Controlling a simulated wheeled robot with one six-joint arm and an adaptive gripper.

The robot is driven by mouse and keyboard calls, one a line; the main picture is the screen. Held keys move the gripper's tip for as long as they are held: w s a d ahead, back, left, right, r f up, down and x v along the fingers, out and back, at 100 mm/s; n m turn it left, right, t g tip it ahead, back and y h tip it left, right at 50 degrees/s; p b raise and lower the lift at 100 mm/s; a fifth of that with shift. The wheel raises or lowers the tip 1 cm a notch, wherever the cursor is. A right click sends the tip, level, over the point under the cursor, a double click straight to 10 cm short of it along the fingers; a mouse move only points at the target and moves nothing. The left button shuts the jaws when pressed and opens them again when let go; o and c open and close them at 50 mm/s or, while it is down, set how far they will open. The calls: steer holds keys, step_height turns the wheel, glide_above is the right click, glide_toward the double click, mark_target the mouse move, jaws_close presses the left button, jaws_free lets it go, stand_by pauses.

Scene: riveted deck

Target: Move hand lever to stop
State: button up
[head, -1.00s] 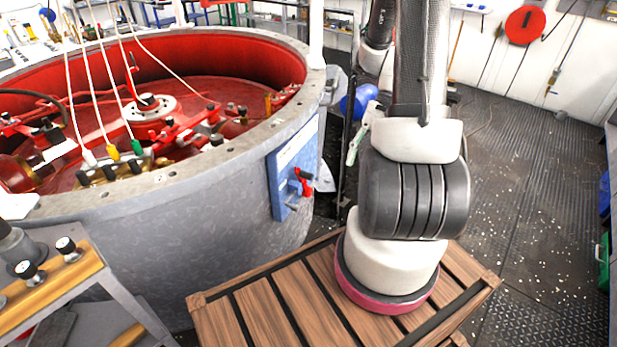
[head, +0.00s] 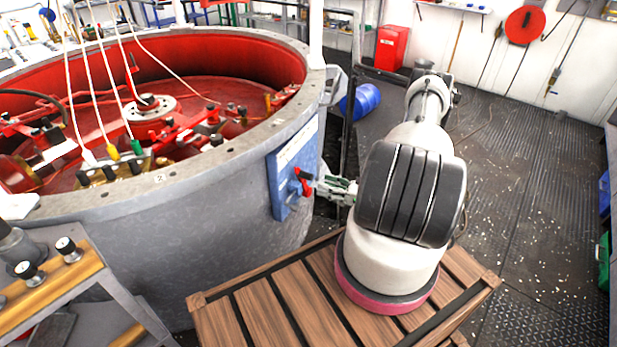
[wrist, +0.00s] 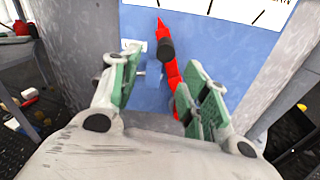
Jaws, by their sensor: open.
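The red hand lever (head: 303,175) is on a blue panel (head: 282,190) fixed to the outside of the grey drum. In the wrist view the red lever (wrist: 171,66) points upward, slightly left, with a dark knob near its upper part. A white scale plate (wrist: 220,8) with black marks lies above it; its lettering is cut off. My gripper (head: 322,184) is at the panel, right by the lever. In the wrist view my gripper (wrist: 160,72) is open, its green-padded fingers on either side of the lever. The right finger is close to the red arm; contact cannot be told.
The grey drum's rim (head: 215,140) curves around red machinery to the left. A slatted wooden platform (head: 240,315) is below my arm. The dark floor on the right is largely clear.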

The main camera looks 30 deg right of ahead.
mark_target(308, 176)
steer(key=x, duration=0.5)
steer(key=r+x, duration=0.1)
steer(key=x, duration=0.2)
steer(key=shift+w+d+r, duration=0.1)
steer(key=shift+w+d, duration=0.15)
steer(key=shift+d, duration=0.05)
jaws_close()
